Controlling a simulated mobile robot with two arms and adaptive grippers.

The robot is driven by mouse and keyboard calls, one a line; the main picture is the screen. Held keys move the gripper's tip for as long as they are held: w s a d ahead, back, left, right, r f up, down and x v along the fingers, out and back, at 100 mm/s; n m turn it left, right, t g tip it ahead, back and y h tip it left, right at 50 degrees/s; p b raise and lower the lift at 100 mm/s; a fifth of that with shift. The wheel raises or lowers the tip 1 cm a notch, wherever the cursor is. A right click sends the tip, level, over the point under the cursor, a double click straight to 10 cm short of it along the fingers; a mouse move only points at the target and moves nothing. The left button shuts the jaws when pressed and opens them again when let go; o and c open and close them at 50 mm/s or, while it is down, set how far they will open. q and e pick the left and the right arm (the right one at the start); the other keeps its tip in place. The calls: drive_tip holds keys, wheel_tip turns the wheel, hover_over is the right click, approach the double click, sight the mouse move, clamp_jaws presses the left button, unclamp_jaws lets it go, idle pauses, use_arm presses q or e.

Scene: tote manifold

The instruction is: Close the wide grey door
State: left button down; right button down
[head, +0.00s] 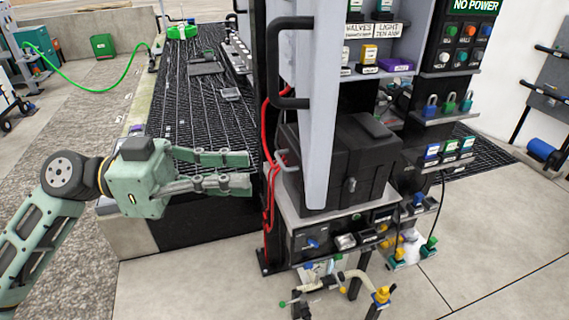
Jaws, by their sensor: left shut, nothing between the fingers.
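The wide grey door (321,120) stands open at the front of the cabinet and shows nearly edge-on, as a tall pale grey strip. A black handle (272,75) juts out to its left near the top, and a smaller grey handle (282,160) sits lower down. My left gripper (248,171) is to the left of the door, pointing right, at about the height of the lower handle. Its fingers are shut and empty, and they look apart from the door. The door's broad face is mostly hidden by the angle. My right gripper is not in view.
A black case (338,185) sits on the cabinet's lower shelf behind the door. Red cables (268,190) hang by the black post, beside my fingertips. Shelves with padlocks (448,104) and labelled tags are to the right. A black grating (190,110) lies behind my gripper.

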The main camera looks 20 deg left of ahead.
sight(305, 177)
use_arm(q)
drive_tip(key=p+x, duration=0.1)
drive_tip(key=x, duration=0.2)
drive_tip(key=p+x, duration=0.2)
drive_tip(key=x, duration=0.1)
drive_tip(key=shift+r, duration=0.2)
drive_tip(key=shift+w+d+f+p, duration=0.1)
drive_tip(key=shift+w+d+p, duration=0.1)
drive_tip(key=shift+d+p, duration=0.4)
drive_tip(key=shift+d+f, duration=0.15)
